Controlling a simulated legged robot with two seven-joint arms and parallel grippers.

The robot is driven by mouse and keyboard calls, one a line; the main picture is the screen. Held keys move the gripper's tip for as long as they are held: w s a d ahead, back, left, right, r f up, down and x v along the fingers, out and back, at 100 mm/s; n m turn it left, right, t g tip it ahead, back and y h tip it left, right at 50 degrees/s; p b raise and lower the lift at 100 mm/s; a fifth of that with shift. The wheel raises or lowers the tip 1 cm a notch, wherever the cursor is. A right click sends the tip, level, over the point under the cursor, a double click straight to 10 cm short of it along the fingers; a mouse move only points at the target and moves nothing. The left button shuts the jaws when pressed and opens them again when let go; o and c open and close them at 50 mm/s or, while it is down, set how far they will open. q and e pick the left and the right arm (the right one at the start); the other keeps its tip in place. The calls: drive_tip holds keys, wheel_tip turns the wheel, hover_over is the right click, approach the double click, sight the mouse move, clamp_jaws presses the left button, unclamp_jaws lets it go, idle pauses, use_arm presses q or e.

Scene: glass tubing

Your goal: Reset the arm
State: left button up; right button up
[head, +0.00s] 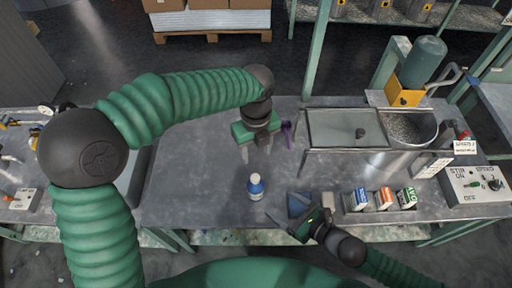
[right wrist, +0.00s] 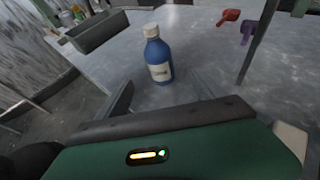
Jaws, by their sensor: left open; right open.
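My left gripper (head: 257,146) is open and empty above the back middle of the grey table (head: 185,200), with its green arm arching in from the left. My right gripper (head: 285,228) is open and low at the table's front edge. A blue bottle (head: 255,187) with a white cap and label stands upright between the two grippers. In the right wrist view the bottle (right wrist: 158,58) stands ahead of the open fingers (right wrist: 160,97), apart from them.
A metal stand (head: 345,128) with a tray and a round pan (head: 408,128) is at the right. Several small boxes (head: 384,197) line the front right. A control box (head: 478,185) sits at the far right. A purple item (head: 287,133) lies beside my left gripper. The table's left middle is clear.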

drive_tip(key=shift+s+d+r, duration=0.15)
drive_tip(key=shift+s+d, duration=0.05)
drive_tip(key=shift+s, duration=0.05)
